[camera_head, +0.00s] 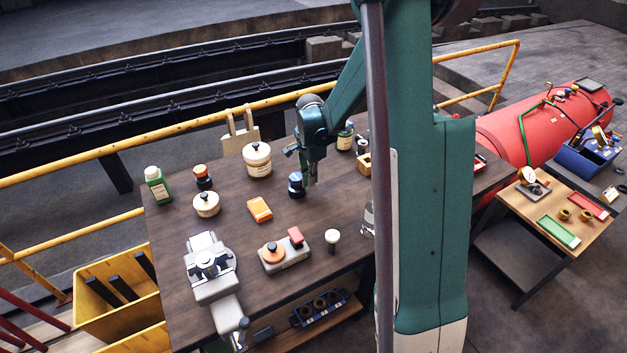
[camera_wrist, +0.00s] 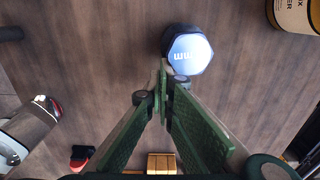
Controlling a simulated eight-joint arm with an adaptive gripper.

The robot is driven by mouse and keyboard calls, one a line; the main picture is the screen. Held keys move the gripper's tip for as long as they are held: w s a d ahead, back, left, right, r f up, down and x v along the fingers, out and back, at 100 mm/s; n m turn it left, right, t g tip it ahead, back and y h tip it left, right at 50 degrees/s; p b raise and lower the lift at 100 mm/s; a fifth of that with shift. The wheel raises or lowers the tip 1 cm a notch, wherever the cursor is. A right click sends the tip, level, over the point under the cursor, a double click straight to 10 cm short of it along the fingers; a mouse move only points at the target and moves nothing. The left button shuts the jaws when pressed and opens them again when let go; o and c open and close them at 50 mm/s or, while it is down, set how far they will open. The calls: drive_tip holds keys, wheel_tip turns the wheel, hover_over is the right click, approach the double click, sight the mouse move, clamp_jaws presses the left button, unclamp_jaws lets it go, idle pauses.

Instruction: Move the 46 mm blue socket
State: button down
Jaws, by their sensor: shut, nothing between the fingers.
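The blue socket (camera_head: 296,187) stands upright on the dark wooden bench, right beside my gripper (camera_head: 309,183). In the wrist view the socket (camera_wrist: 188,54) shows a pale blue hexagonal top with "mm" lettering; its size number is not readable. My gripper also shows in the wrist view (camera_wrist: 163,72), its green fingers closed together at the tips with nothing between them. The fingertips are just beside the socket's edge, over bare wood. I cannot tell whether they touch it.
A cream jar (camera_head: 257,162) stands behind the socket, and an orange box (camera_head: 259,209) lies to its left. A white-topped knob (camera_head: 332,237) and a red-and-orange-topped grey block (camera_head: 286,254) are nearer the front. A brass block (camera_head: 364,163) sits right. Bare wood surrounds the socket.

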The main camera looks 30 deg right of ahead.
drive_tip(key=shift+r, duration=0.1)
wheel_tip(320, 180, up, 10)
drive_tip(key=p, duration=0.4)
idle(0.4)
idle(0.3)
drive_tip(key=w+f+n+b, duration=0.1)
drive_tip(key=w+f+n, duration=0.2)
drive_tip(key=w+n, duration=0.9)
drive_tip(key=shift+w+d+f+n, duration=0.15)
drive_tip(key=shift+w+d+n, duration=0.15)
drive_tip(key=shift+n, duration=0.4)
